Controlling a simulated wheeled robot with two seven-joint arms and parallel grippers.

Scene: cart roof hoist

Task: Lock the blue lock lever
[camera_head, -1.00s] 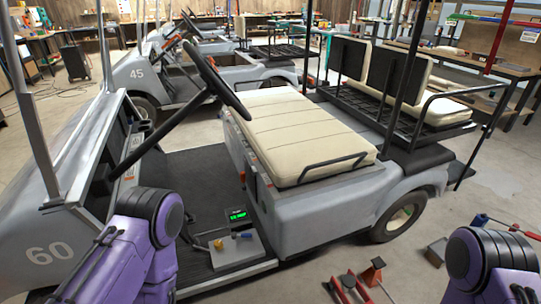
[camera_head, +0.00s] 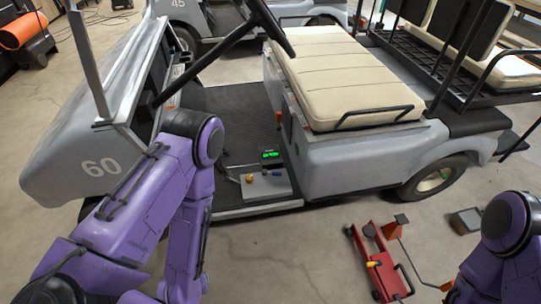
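A small grey control panel (camera_head: 262,187) sits on the floor edge of the grey cart marked 60. A small blue part (camera_head: 276,173), seemingly the blue lock lever, is on it at the right; its exact position is too small to tell. My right arm shows at the lower right. Neither gripper is in view.
A red floor jack (camera_head: 385,272) lies on the concrete at the lower right. A grey block (camera_head: 466,220) lies near the rear wheel (camera_head: 432,180). The cart's cream seat (camera_head: 343,80) and steering wheel (camera_head: 269,24) rise above the panel. Floor in front of the panel is clear.

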